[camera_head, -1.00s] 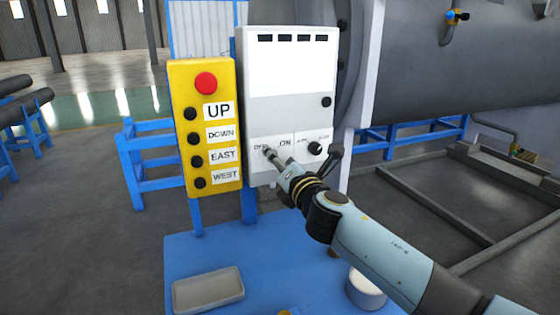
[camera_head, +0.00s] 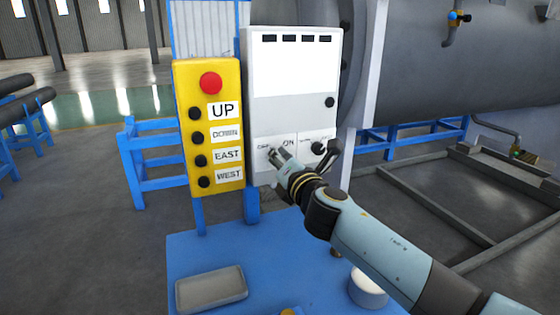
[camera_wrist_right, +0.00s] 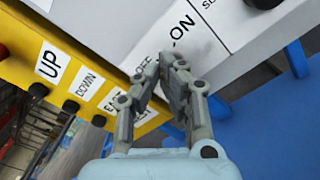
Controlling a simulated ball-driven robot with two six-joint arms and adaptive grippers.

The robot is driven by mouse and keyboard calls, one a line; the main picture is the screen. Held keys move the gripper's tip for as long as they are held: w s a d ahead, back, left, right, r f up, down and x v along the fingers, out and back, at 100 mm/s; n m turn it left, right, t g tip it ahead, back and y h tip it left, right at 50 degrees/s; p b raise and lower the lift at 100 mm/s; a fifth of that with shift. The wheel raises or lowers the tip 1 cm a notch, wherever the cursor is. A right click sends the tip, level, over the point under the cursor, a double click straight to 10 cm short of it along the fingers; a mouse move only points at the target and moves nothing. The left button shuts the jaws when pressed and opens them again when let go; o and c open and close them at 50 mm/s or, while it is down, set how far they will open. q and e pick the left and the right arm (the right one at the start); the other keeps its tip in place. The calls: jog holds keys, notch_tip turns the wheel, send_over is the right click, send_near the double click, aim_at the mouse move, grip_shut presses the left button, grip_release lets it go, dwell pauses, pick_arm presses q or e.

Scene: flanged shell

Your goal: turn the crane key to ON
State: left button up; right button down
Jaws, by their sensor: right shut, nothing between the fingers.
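The grey control cabinet (camera_head: 293,107) stands upright in the middle of the head view. Its lower panel carries an OFF label and an ON label (camera_head: 289,143); the ON label also shows in the wrist view (camera_wrist_right: 183,26). My right gripper (camera_head: 274,152) is at this panel, its tips just below and between the two labels. In the wrist view the right gripper (camera_wrist_right: 166,65) has its fingers shut with nothing seen between them, beside the OFF label (camera_wrist_right: 146,64). I cannot make out the key; the fingers hide that spot. My left gripper is in neither view.
A yellow pendant box (camera_head: 206,122) with a red button and several black buttons stands left of the cabinet. A black knob (camera_head: 318,148) is right of the gripper. Below is a blue table (camera_head: 270,262) with a grey tray (camera_head: 211,290) and a white round container (camera_head: 367,289).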

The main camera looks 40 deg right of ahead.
jog(key=shift+s+d+f+g, duration=0.15)
jog(key=shift+s+d+f, duration=0.05)
jog(key=shift+f, duration=0.2)
jog(key=shift+s+d+f+g, duration=0.15)
jog(key=shift+f, duration=0.25)
jog(key=c, duration=1.6)
grip_release()
jog(key=shift+d, duration=0.3)
jog(key=o, duration=0.6)
jog(key=shift+d, duration=0.1)
jog(key=shift+o, duration=0.2)
jog(key=shift+r, duration=0.15)
jog(key=v, duration=1.2)
